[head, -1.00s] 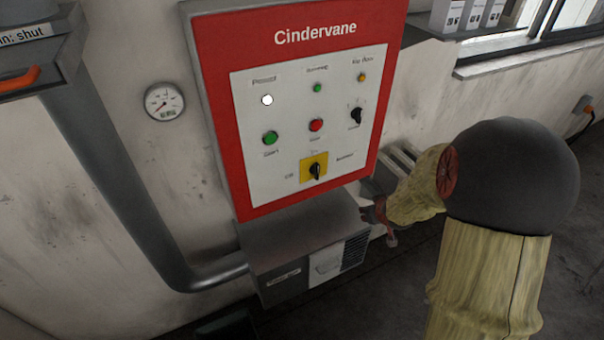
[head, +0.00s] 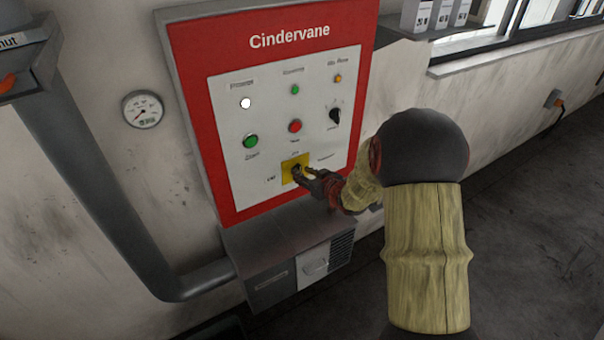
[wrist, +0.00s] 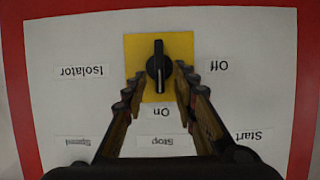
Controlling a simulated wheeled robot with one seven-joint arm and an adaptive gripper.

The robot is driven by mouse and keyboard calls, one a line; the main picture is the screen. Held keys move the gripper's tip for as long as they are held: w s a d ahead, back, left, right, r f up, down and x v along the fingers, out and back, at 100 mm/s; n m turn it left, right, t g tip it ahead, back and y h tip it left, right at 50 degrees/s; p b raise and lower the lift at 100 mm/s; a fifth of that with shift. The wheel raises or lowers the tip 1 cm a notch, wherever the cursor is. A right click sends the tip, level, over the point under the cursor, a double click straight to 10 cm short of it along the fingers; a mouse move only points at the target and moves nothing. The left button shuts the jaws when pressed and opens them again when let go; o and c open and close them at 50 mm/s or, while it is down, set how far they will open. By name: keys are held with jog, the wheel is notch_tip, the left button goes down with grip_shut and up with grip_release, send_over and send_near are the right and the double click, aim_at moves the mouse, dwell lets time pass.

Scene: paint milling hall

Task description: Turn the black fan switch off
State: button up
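The black switch (wrist: 159,67) is a rotary handle on a yellow plate (head: 288,178) low on the red-framed Cindervane panel (head: 198,120). In the wrist view its white pointer line faces the "On" label (wrist: 161,112); the "Off" label (wrist: 215,65) is to the right. The view is upside down, so the labels are inverted. My gripper (wrist: 160,82) is open, with one finger either side of the handle's pointer end and visible gaps to both. In the head view my gripper (head: 304,173) is in front of the yellow plate and covers part of the switch.
A green button (head: 250,141), a red button (head: 295,126) and a black speed knob (head: 335,115) are above the switch. A grey box (head: 270,250) juts out below the panel. A pipe (head: 110,200) and a gauge (head: 143,109) are at left.

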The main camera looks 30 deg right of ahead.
jog(key=shift+w+f, duration=0.25)
jog(key=shift+w, duration=0.35)
jog(key=c, duration=0.3)
jog(key=c, duration=0.4)
grip_shut()
